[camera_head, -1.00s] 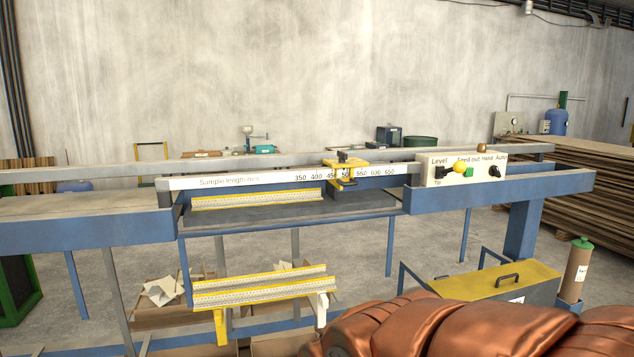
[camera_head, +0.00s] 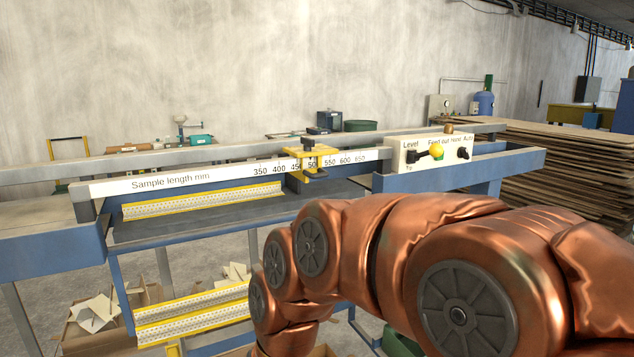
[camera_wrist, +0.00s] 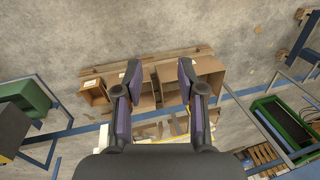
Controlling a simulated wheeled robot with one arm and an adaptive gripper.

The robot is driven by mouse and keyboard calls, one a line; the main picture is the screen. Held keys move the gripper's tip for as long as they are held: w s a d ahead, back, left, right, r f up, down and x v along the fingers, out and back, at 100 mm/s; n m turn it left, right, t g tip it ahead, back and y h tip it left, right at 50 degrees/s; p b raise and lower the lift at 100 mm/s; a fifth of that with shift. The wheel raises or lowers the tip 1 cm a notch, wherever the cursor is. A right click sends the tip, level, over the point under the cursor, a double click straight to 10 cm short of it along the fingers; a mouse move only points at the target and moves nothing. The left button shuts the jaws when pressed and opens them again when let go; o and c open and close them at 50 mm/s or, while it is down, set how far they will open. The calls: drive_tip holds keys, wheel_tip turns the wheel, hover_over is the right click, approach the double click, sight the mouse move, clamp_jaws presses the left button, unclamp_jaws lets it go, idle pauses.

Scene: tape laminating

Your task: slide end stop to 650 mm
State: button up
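The end stop (camera_head: 311,158) is a yellow clamp with a dark knob on top. It sits on the rail near the 500 mark of the white scale (camera_head: 170,182), partly covering the numbers there. The 650 mark (camera_head: 361,158) is to its right, near the control box. My gripper (camera_wrist: 160,68) shows in the wrist view with its two fingers apart and nothing between them. It points down over the floor and boxes, away from the end stop. In the head view my copper-coloured arm fills the lower right, and the gripper is hidden.
Yellow-edged strips (camera_head: 203,200) lie below the scale. Cardboard boxes (camera_wrist: 200,75) lie on the floor under the gripper. Stacked boards (camera_head: 560,165) stand at the right.

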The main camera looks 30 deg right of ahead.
drive_tip(key=w+d+r+m+t+y+b, duration=0.2)
drive_tip(key=w+d+r+m+t+b, duration=0.15)
drive_tip(key=w+r, duration=0.6)
drive_tip(key=w+d+r+m+t+y+b, duration=0.25)
drive_tip(key=w+d+r+t, duration=0.2)
drive_tip(key=w, duration=0.95)
drive_tip(key=m+t+h+b, duration=0.2)
drive_tip(key=m+t+b, duration=0.1)
drive_tip(key=m+t, duration=0.4)
approach(322, 175)
drive_tip(key=shift+m+g, duration=0.3)
drive_tip(key=shift+m, duration=0.1)
drive_tip(key=shift+r+x, duration=0.15)
drive_tip(key=shift+x, duration=2.55)
drive_tip(key=shift+r+x, duration=0.1)
drive_tip(key=shift+x, duration=2.55)
drive_tip(key=shift+w, duration=0.1)
